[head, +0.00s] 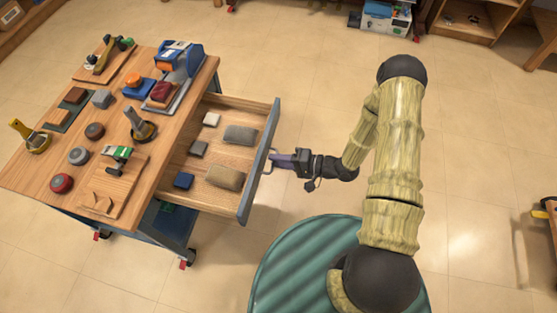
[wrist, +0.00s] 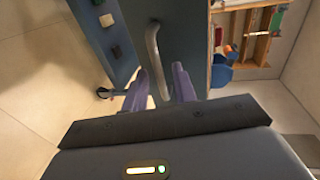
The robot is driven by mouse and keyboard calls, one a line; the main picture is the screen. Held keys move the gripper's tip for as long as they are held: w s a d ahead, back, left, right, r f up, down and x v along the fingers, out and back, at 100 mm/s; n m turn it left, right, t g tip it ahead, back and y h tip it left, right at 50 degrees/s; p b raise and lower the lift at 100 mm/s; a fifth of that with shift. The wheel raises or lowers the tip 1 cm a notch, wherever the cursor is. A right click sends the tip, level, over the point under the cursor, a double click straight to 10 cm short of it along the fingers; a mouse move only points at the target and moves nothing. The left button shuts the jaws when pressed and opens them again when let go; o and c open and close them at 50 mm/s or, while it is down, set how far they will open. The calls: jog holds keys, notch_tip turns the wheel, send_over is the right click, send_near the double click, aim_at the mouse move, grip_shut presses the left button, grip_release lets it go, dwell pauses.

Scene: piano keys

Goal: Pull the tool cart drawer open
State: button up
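The tool cart (head: 52,181) has a wooden top and stands at the left of the head view. Its drawer (head: 246,201) is pulled well out to the right, with several small blocks and pads inside. The drawer's curved metal handle (head: 270,166) is on its blue-grey front; the handle (wrist: 154,50) also shows in the wrist view. My gripper (head: 277,160) is at the handle. In the wrist view its two purple fingers (wrist: 162,85) stand apart on either side of the handle bar, with a visible gap at the right finger. Contact with the left finger is unclear.
The cart top carries several tools and blocks, including a blue machine (head: 181,62). The cart stands on casters (head: 187,262). Shelving (head: 470,20) stands at the back right.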

dwell(0.4)
jog(key=p+v, duration=0.2)
jog(key=v, duration=1.5)
jog(key=shift+d+p, duration=0.2)
jog(key=shift+p, duration=0.1)
jog(key=shift+r, duration=0.1)
